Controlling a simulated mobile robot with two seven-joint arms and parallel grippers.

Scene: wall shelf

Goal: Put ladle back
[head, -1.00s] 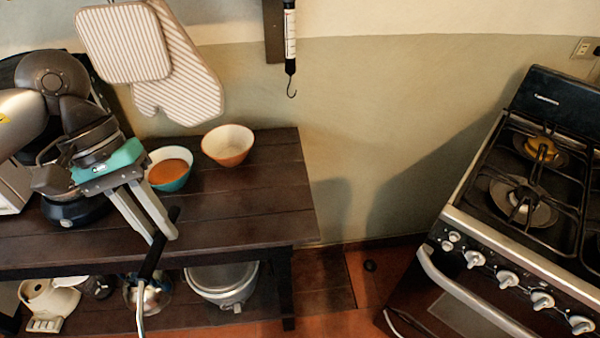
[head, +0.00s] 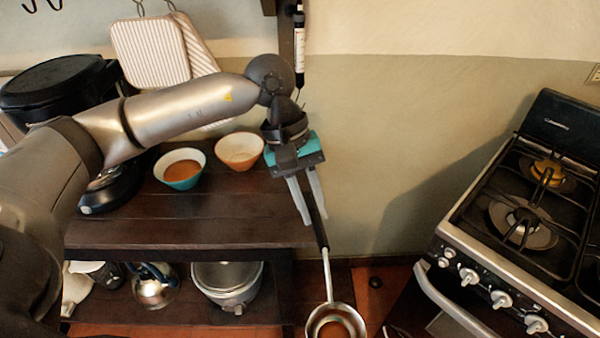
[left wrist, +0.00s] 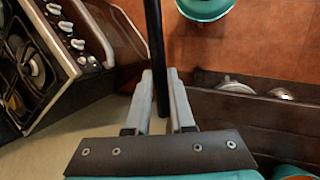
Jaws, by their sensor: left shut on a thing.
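The ladle has a black handle (head: 322,238) and a metal shaft and bowl (head: 313,320). It hangs bowl-down at the bottom of the head view, past the right end of the wooden table. My left gripper (head: 315,220) is shut on the black handle. In the left wrist view the handle (left wrist: 153,28) runs between the fingers (left wrist: 160,78) and up out of the picture; the ladle's bowl is out of that view. Dark hooks (head: 140,8) show at the top left of the head view, some holding striped cloths. My right gripper is not in view.
The wooden table (head: 200,228) carries a teal-and-white bowl (head: 182,184), an orange-and-white bowl (head: 240,165) and a black pot (head: 55,85). A stove (head: 470,240) is at right. The wall between is bare.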

